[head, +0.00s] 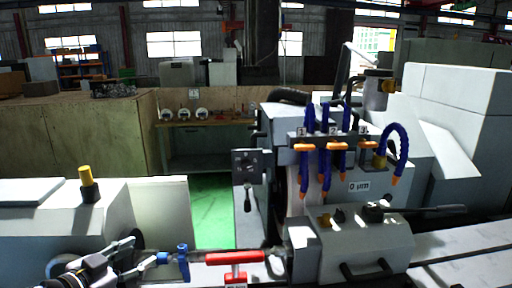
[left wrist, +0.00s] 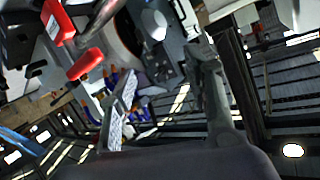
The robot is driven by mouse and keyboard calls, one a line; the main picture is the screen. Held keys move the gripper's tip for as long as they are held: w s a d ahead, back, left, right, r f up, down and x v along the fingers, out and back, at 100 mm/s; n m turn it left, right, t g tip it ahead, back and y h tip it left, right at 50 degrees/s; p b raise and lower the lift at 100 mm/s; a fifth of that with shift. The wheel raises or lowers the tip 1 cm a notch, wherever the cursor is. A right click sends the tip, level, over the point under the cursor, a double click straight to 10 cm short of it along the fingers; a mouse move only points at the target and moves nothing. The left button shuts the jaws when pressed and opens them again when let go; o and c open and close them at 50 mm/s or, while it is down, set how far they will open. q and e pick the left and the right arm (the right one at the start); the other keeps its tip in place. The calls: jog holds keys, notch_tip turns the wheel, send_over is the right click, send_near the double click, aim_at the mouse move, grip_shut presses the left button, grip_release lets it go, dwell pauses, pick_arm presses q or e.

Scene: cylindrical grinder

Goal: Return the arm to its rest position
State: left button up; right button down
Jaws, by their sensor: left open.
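My left gripper (head: 146,250) is at the lower left of the head view, its fingers spread and pointing right. No object shows between the fingers. The fingertips are close to a blue clamp-like piece (head: 183,262) at the left end of a shaft; I cannot tell whether they touch it. A red part (head: 235,257) sits on the same line, further right. In the left wrist view the gripper (left wrist: 163,62) also shows spread, with the grinder's parts beyond it and red pieces (left wrist: 85,64) at the upper left. My right gripper is out of view.
The grinder's wheel head with blue coolant hoses (head: 326,170) and orange nozzles stands right of centre. A grey housing with a yellow knob (head: 86,176) stands at the left. A workbench with dials (head: 205,125) is behind. Green floor (head: 212,205) shows between.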

pick_arm(q)
jog(key=s+d+f+n+g+y, duration=0.1)
jog(key=s+d+f, duration=0.3)
jog(key=f, duration=0.2)
jog(key=s+d+f+n+g+y, duration=0.1)
jog(key=s+d+f, duration=0.35)
jog(key=f, duration=0.25)
jog(key=s+a+f+n+g+y, duration=0.1)
jog(key=s+f+g, duration=0.4)
jog(key=s, duration=0.5)
jog(key=s+a+f+n+g+y, duration=0.1)
jog(key=s+f+n+g+y, duration=0.15)
jog(key=s+f, duration=0.6)
notch_tip(320, 180, down, 30)
jog(key=s+f+g+b, duration=0.1)
jog(key=s+g+b, duration=0.15)
jog(key=b, duration=0.45)
jog(key=s+a+f+b, duration=0.1)
jog(key=s+f+b, duration=0.2)
jog(key=s+f, duration=0.5)
jog(key=s+a+f+m+b, duration=0.1)
jog(key=s+a+f+b, duration=0.1)
jog(key=s+f, duration=0.7)
notch_tip(320, 180, down, 6)
jog(key=shift+s+f+g+b, duration=0.2)
jog(key=shift+g+b, duration=0.1)
jog(key=shift+b, duration=0.25)
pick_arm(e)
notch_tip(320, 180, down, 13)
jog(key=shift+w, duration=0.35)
